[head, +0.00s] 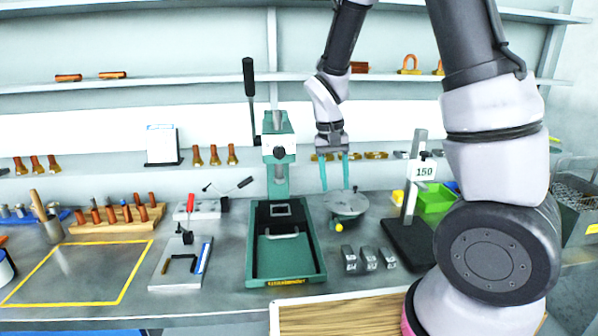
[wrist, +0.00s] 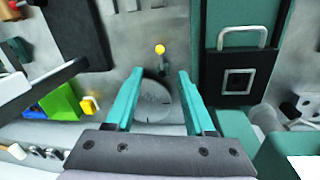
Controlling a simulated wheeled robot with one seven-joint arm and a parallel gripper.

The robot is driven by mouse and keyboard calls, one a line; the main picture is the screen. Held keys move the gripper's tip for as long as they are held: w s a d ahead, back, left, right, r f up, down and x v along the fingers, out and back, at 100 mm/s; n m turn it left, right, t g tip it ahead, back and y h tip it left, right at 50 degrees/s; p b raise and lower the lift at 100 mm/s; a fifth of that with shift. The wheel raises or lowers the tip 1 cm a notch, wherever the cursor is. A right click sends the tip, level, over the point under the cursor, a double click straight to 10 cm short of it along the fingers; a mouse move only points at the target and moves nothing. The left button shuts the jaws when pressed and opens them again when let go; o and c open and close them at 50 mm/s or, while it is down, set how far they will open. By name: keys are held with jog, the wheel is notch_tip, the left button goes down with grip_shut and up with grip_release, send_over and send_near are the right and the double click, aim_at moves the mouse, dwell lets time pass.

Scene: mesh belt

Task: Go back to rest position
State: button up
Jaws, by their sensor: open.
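My gripper (head: 334,172) hangs in the middle of the head view with its two teal fingers pointing down. The fingers are apart and nothing is between them. It is above a round grey plate (head: 346,203) on the bench, just right of the green press (head: 280,150). In the wrist view my gripper (wrist: 160,84) shows both fingers spread, with the round plate (wrist: 155,100) and its yellow knob (wrist: 160,49) below and beyond them. My arm reaches in from the upper right of the head view.
A stand marked 150 (head: 421,169) and a green bin (head: 434,197) stand right of my gripper. Metal blocks (head: 368,258) lie in front. Shelves (head: 200,82) with copper parts run behind. A yellow-taped area (head: 80,268) at left is bare.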

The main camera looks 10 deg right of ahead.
jog(key=s+d+r+t+y, duration=0.1)
jog(key=s+r, duration=0.3)
jog(key=r, duration=0.4)
jog(key=s+d+r+m+t+y, duration=0.1)
jog(key=s+d+r+t, duration=0.2)
jog(key=r, duration=0.5)
jog(key=s+d+r+t+y, duration=0.1)
jog(key=s+d+r+t, duration=0.1)
jog(key=s+r, duration=0.5)
jog(key=shift+s+d+r+m+t+y, duration=0.3)
jog(key=shift+d+r+m+t, duration=0.1)
jog(key=shift+r+t, duration=0.25)
